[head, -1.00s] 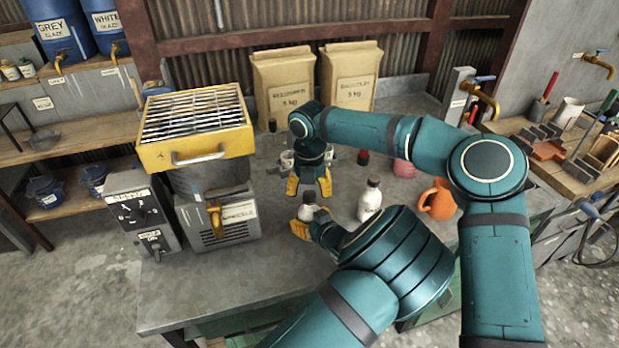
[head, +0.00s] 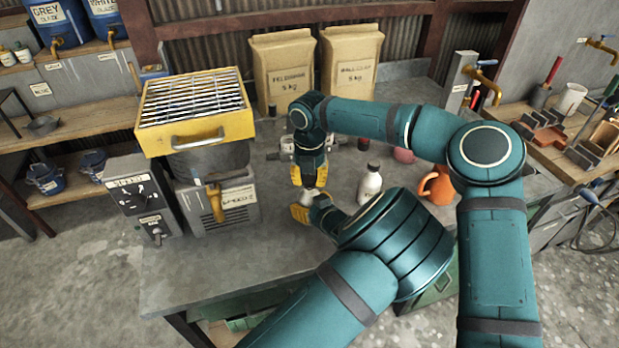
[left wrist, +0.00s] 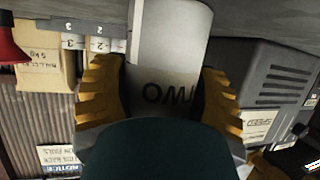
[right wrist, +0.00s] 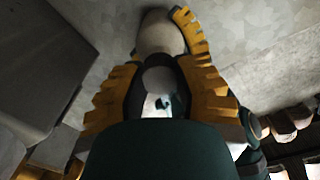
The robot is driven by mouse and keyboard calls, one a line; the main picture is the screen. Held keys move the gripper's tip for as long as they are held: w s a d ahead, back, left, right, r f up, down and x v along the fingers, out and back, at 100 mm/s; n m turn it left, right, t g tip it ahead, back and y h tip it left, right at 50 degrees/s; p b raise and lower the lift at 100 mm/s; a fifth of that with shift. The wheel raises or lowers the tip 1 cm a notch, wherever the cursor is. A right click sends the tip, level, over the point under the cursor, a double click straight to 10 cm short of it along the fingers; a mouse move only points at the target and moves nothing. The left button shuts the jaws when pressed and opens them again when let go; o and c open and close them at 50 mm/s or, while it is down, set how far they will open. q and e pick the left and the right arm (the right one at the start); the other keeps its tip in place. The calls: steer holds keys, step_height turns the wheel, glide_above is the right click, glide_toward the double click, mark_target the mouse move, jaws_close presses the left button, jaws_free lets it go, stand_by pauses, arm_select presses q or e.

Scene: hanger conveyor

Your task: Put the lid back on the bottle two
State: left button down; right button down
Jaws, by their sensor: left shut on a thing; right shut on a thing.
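Bottle two is a pale bottle with dark letters reading TWO upside down in the left wrist view (left wrist: 165,45). My left gripper (head: 306,208) is shut around its body and holds it near the worktable front. In the head view only a small pale part of the bottle (head: 308,195) shows between the grippers. My right gripper (head: 308,183) points down just above the bottle. In the right wrist view a small dark grey round lid (right wrist: 157,79) is between its yellow fingers, near the pale bottle (right wrist: 160,35). I cannot tell whether lid and bottle touch.
A white bottle with a dark cap (head: 370,185) stands right of the grippers. A grey machine (head: 220,205) and yellow grated box (head: 196,105) stand left. Paper bags (head: 283,70) stand behind. The table front (head: 220,260) is clear.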

steer(key=m, duration=0.4)
steer(key=shift+m, duration=0.4)
steer(key=m, duration=0.4)
steer(key=shift+m, duration=0.3)
steer(key=c, duration=0.8)
jaws_free()
steer(key=shift+o, duration=0.2)
steer(key=shift+r, duration=2.25)
